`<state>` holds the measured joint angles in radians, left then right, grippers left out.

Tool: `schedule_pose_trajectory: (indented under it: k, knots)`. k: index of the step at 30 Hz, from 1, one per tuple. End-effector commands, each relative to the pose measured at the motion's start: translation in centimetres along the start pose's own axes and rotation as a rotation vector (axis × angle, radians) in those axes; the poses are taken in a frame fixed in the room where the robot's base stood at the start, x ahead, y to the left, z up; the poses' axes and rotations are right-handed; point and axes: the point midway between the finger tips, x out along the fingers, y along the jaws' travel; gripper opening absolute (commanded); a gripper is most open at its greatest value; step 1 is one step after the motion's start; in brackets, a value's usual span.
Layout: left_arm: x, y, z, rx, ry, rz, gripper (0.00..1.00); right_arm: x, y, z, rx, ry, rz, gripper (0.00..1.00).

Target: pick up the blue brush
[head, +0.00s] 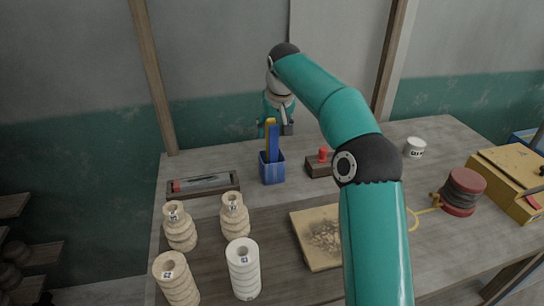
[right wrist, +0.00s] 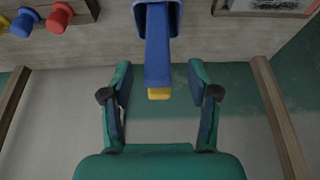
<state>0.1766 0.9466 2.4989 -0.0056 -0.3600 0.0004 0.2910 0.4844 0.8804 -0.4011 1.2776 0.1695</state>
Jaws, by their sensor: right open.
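The blue brush (head: 272,142) stands upright in a small blue holder (head: 272,169) at the back middle of the table. It has a yellow end at its top. My right gripper (head: 276,125) is open just behind and above the brush. In the right wrist view, the brush (right wrist: 158,45) comes down from the holder (right wrist: 175,14), and its yellow end lies between the open fingertips (right wrist: 160,78) with a gap on both sides. No contact shows. My left gripper is not in view.
A dark block with a red knob (head: 323,155) stands right of the holder. A tray (head: 232,188) lies left of it. Several pale ribbed pieces (head: 243,273) stand front left. A board with trimmings (head: 312,258), a red reel (head: 462,186) and a yellow box (head: 505,170) lie rightward.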

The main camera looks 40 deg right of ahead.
Motion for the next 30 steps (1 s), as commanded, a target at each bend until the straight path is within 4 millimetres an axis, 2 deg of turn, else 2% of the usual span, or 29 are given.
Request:
schedule_pose_trajectory:
  k: [9,12,19,30]
  knots:
    - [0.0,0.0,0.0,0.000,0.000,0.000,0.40,4.2,0.2,0.3,0.000,-0.004,0.000,0.60]
    - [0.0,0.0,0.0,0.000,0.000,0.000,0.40,4.8,0.2,0.3,0.000,-0.002,0.000,0.60]
    - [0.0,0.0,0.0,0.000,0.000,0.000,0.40,4.9,0.2,0.2,0.000,-0.001,0.000,0.60]
    - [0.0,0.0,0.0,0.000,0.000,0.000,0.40,4.9,0.2,0.2,0.000,-0.001,0.000,0.01]
